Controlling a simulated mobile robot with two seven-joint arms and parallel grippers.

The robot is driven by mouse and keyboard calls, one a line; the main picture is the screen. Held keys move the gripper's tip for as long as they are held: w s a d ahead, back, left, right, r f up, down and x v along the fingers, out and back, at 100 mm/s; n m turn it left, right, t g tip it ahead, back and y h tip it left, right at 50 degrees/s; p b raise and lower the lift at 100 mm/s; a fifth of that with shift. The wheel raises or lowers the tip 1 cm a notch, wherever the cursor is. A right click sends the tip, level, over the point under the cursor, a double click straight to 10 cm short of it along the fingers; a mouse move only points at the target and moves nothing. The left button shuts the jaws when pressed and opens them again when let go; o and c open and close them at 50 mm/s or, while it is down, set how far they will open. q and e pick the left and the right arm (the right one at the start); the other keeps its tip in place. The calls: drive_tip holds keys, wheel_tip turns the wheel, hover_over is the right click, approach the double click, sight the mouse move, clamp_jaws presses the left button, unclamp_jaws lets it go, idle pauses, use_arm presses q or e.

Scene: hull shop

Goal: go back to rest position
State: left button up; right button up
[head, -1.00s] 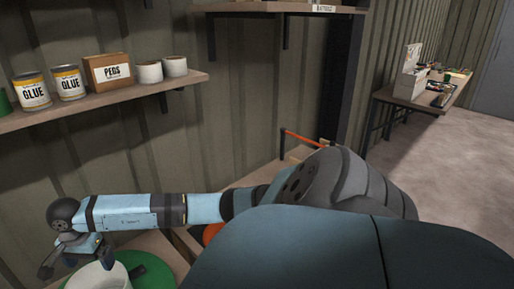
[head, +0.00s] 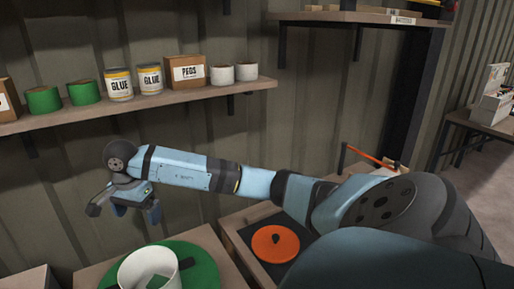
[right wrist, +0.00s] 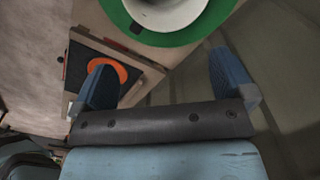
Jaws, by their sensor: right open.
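My right gripper (head: 124,206) hangs at the end of my blue arm, in the air in front of the corrugated wall. It is open with nothing between its fingers. In the right wrist view the two blue fingers (right wrist: 165,82) stand wide apart. A white pot (head: 133,272) with something green inside stands on a round green base (head: 203,272), below the gripper in the head view and apart from it. The pot (right wrist: 166,24) and green base (right wrist: 125,25) also show beyond the fingers in the right wrist view. My left gripper is in neither view.
A wall shelf (head: 190,94) holds glue cans (head: 118,86), a pegs box (head: 187,72), green tins (head: 84,93) and white tins (head: 222,73). An orange disc (head: 276,243) lies on a dark panel beside the green base. A workbench (head: 478,122) stands far right.

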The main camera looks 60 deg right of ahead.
drive_tip(key=s+a+f+y+p, duration=0.1)
drive_tip(key=s+a+f+y, duration=0.15)
drive_tip(key=a, duration=0.35)
drive_tip(key=s+a+f+y+p, duration=0.1)
drive_tip(key=a+f+y, duration=0.15)
drive_tip(key=a, duration=0.25)
drive_tip(key=s+a+r+m+t+y+p, duration=0.1)
drive_tip(key=s+a+r+m+y+p, duration=0.1)
drive_tip(key=s+a+m+y, duration=0.35)
drive_tip(key=s+a+r+m+t+y+p, duration=0.2)
drive_tip(key=a+m+y, duration=0.5)
drive_tip(key=a+y, duration=0.15)
drive_tip(key=s+d+f+n+t+h+p, duration=0.3)
drive_tip(key=s+f+n+h, duration=0.5)
drive_tip(key=n, duration=0.7)
drive_tip(key=s+d+f+n+t+h+p, duration=0.2)
drive_tip(key=s+f+n+h, duration=0.6)
drive_tip(key=n, duration=0.8)
drive_tip(key=d+f+t, duration=0.1)
drive_tip(key=d+t, duration=0.1)
drive_tip(key=d, duration=0.1)
drive_tip(key=shift+t+p, duration=0.4)
